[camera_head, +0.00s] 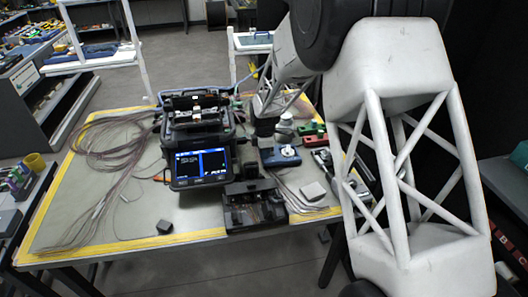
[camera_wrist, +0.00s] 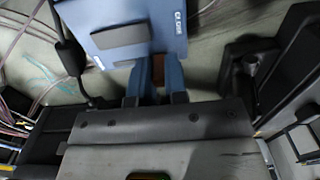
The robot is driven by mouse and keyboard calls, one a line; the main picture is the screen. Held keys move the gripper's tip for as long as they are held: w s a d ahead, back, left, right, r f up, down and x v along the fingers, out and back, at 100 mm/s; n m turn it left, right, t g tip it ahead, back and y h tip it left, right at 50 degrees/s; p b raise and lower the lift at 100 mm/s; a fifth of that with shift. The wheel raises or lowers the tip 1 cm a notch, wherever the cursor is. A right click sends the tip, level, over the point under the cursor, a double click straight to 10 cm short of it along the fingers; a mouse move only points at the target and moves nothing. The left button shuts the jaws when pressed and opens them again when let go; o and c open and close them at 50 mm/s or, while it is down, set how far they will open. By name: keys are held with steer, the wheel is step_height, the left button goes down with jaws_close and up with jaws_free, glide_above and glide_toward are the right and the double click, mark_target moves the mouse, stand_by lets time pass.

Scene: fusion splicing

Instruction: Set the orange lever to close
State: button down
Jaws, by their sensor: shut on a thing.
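A blue boxy device (camera_wrist: 112,20) with a dark pad on top and white lettering lies just beyond my fingers in the wrist view. In the head view the blue device (camera_head: 285,157) sits on the table, right of the splicer. The orange lever (camera_wrist: 158,68) shows as a small brown-orange piece between my two blue fingers. My gripper (camera_wrist: 157,78) is shut on it, close against the device's edge. In the head view my gripper (camera_head: 266,148) points down at the device's left side, and the lever is hidden there.
The fusion splicer (camera_head: 200,150) with a lit screen stands left of my gripper. A black tray-like unit (camera_head: 254,205) sits at the table's front edge. Loose fibres (camera_head: 110,150) spread over the left of the table. Small red and green items (camera_head: 312,132) lie at the right.

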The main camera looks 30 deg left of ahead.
steer(key=c, duration=1.1)
jaws_free()
steer(key=shift+r, duration=0.15)
steer(key=shift+r, duration=3.75)
